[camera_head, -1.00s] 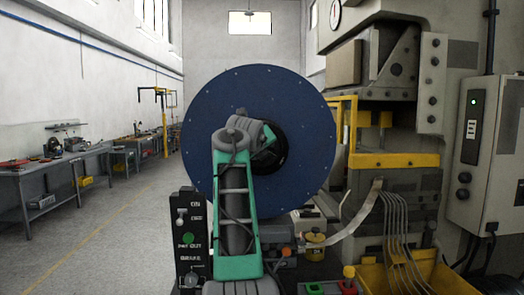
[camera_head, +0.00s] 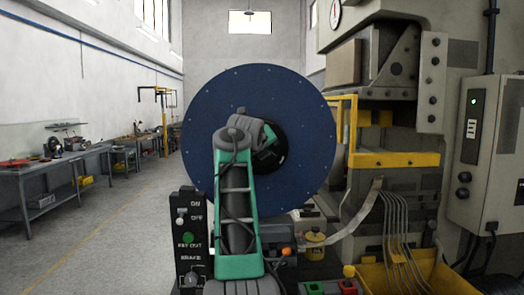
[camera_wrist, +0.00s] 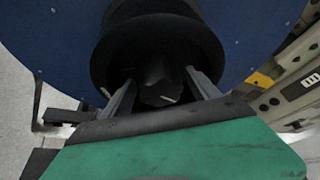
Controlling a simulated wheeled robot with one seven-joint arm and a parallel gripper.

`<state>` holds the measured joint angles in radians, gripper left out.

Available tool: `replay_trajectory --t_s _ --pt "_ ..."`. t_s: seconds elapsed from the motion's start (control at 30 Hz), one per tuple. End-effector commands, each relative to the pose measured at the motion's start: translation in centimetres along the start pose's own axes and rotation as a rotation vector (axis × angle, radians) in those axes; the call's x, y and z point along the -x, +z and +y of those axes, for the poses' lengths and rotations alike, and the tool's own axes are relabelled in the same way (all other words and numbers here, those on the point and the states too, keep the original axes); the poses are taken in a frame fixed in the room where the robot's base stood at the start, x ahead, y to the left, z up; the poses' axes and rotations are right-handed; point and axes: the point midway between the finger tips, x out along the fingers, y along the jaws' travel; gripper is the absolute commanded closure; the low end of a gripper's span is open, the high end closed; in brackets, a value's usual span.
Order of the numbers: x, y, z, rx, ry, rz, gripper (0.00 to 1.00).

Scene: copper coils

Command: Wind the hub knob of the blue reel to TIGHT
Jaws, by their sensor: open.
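The blue reel (camera_head: 215,110) is a large upright disc in the middle of the head view, and its blue face also fills the upper part of the wrist view (camera_wrist: 55,45). Its black hub (camera_head: 281,150) is partly hidden behind my arm in the head view. In the wrist view the dark hub knob (camera_wrist: 158,75) stands out from the round black hub. My gripper (camera_wrist: 155,90) is open, with one grey finger on each side of the knob. I cannot tell whether the fingers touch it. No TIGHT mark is readable.
A black control panel (camera_head: 190,240) with ON, OFF and BRAKE lettering stands left of my arm. A press (camera_head: 395,160) with yellow parts and a yellow bin (camera_head: 440,280) is at the right. Workbenches (camera_head: 60,180) line the left wall. The floor between is clear.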

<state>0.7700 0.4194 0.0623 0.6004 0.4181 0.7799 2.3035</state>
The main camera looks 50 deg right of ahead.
Motion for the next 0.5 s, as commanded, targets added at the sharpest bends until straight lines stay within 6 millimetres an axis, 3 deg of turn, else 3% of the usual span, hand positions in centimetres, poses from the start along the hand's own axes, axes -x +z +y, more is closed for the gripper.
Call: replay_trajectory --t_s 0.13,0.4,0.5 --pt "1.0 -0.1 0.1 0.000 0.000 -0.002 0.30" --pt "6.3 -0.1 0.2 0.000 0.001 -0.003 0.30" --pt "7.4 -0.1 0.1 0.000 0.001 -0.001 0.30"
